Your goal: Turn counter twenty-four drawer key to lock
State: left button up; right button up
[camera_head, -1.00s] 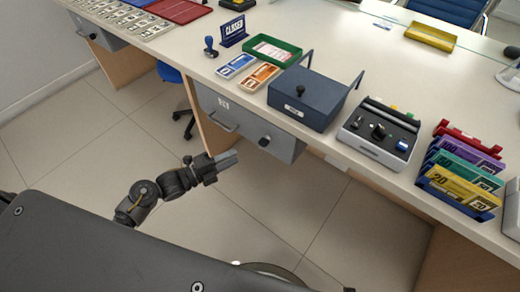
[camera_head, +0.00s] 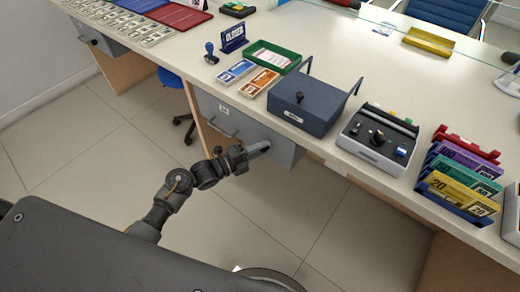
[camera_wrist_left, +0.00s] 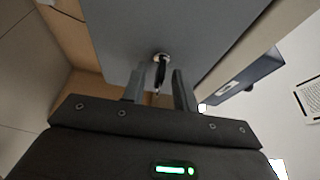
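The grey drawer (camera_head: 282,151) is under the counter and looks closed, with a pull handle and a small label on its left part. In the left wrist view, the dark key (camera_wrist_left: 160,72) sits in a round metal lock on the drawer front (camera_wrist_left: 190,30). My left gripper (camera_head: 262,148) is at the drawer's right part and covers the lock in the head view. In the left wrist view my left gripper (camera_wrist_left: 158,90) is open, with one finger on each side of the key and a gap visible. My right gripper is not in view.
A dark blue box (camera_head: 305,102) stands on the counter above the drawer, beside a grey device with knobs (camera_head: 377,138). A green tray (camera_head: 270,57) and a banknote rack (camera_head: 460,180) are also on the counter. The floor below is clear.

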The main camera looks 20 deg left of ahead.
pick_arm(q)
grip_shut()
